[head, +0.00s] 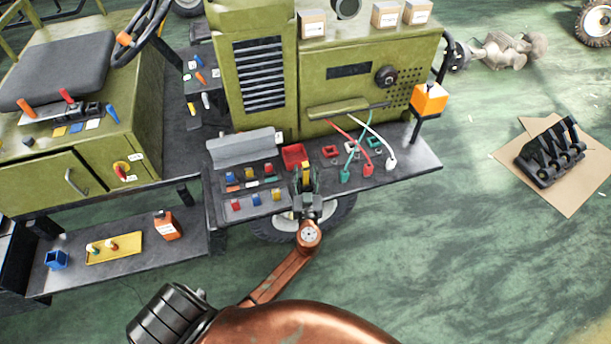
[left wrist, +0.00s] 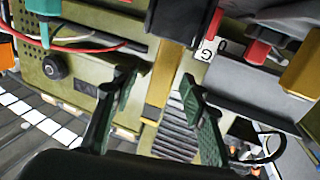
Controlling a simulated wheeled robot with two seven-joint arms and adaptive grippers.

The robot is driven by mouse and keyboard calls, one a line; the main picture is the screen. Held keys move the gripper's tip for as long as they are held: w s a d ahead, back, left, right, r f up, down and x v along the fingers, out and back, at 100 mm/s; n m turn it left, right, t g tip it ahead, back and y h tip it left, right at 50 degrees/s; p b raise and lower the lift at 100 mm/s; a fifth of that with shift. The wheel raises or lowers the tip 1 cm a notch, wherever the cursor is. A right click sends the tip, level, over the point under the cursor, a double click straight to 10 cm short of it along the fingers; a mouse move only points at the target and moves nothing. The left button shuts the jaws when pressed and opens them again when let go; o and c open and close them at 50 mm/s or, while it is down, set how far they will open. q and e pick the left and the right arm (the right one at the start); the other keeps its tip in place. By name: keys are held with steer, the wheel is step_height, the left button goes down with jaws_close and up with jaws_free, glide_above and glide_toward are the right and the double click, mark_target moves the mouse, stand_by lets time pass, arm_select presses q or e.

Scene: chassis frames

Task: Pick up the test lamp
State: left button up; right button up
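A small upright yellow piece (head: 306,167), which seems to be the test lamp, stands at the shelf's front between the red tray and the coloured blocks. In the left wrist view it appears as a yellow bar (left wrist: 164,78) with a dark block at its upper end. My left gripper (head: 308,184) is at this piece. In the left wrist view its two green-padded fingers (left wrist: 158,88) are apart, one on each side of the bar, with gaps visible. The fingers partly hide the piece in the head view. My right gripper is not in view.
The dark shelf (head: 425,166) carries a red tray (head: 294,155), a grey bracket (head: 240,147), several coloured blocks, and red, green and white leads (head: 368,168) to the right. The olive machine panel (head: 340,95) rises behind.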

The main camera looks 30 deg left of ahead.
arm_select(q)
jaws_close()
stand_by(0.3)
steer(key=shift+r, duration=0.1)
